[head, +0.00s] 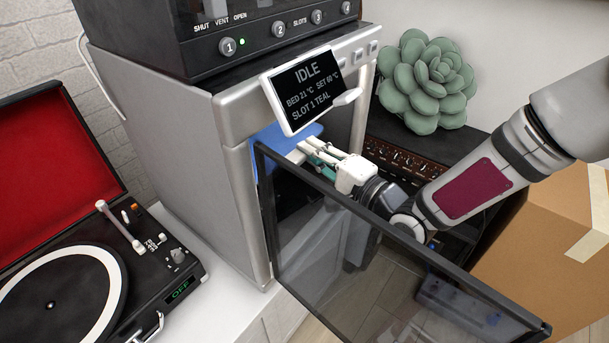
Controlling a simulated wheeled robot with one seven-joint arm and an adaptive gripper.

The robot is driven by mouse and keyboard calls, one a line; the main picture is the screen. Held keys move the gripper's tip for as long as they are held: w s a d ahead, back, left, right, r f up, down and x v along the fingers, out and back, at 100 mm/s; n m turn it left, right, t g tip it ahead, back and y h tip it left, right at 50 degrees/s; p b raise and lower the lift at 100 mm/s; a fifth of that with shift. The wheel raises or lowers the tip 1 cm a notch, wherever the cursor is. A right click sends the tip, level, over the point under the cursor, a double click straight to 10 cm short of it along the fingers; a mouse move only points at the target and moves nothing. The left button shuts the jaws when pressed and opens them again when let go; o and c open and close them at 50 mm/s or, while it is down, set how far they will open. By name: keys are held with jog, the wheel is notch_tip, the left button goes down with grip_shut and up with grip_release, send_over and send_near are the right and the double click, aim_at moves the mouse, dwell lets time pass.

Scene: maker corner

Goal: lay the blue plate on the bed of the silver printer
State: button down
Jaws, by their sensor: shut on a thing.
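The silver printer (190,125) stands at the centre of the head view with its dark glass door (370,270) swung open toward me. Its screen (305,90) reads IDLE. The blue plate (267,143) shows partly at the printer's front opening, behind the door's top edge and below the screen. My gripper (308,150) reaches in from the right over the door's top edge and is shut on the plate's near side. The printer's bed is hidden by the screen, door and plate, so I cannot tell whether the plate touches it.
A black slot unit (240,30) sits on top of the printer. A record player (80,260) with a red-lined lid stands at left. A green succulent (428,82) stands behind my arm, and a cardboard box (560,240) is at right. The open door juts toward the front right.

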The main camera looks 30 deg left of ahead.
jog(key=shift+f+b, duration=1.05)
jog(key=shift+f, duration=1.65)
jog(key=shift+f, duration=0.2)
jog(key=c, duration=1.5)
grip_release()
jog(key=shift+c, duration=0.2)
jog(key=p+v, duration=0.2)
jog(key=v, duration=1)
jog(key=shift+p, duration=0.4)
jog(key=shift+r, duration=0.15)
